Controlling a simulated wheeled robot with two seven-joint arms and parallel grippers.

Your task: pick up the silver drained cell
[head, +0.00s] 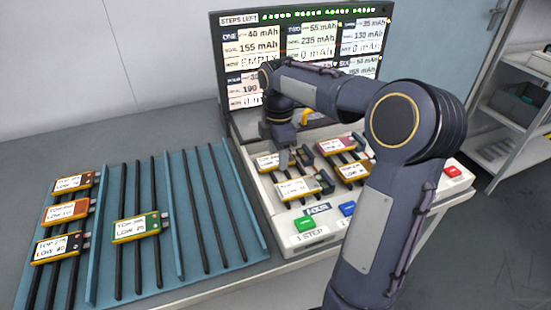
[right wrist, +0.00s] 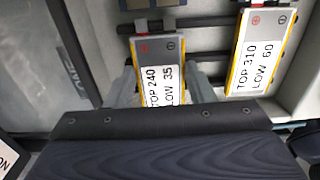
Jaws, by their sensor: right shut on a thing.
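The silver cell (right wrist: 158,66), labelled TOP 240 LOW 35, lies between the two fingers of my right gripper (right wrist: 161,92) in the right wrist view. The fingers are shut on its long sides. In the head view my right gripper (head: 286,152) reaches down over the back left of the white tester, and the held cell's label (head: 266,163) shows beside it, partly hidden. The cell appears still at the level of its slot; I cannot tell if it is lifted. My left gripper is not in view.
Another silver-grey cell (right wrist: 258,50), TOP 310 LOW 60, lies close beside the held one. A blue rack (head: 200,225) at left holds several orange, black and green cells. A screen (head: 240,60) stands behind.

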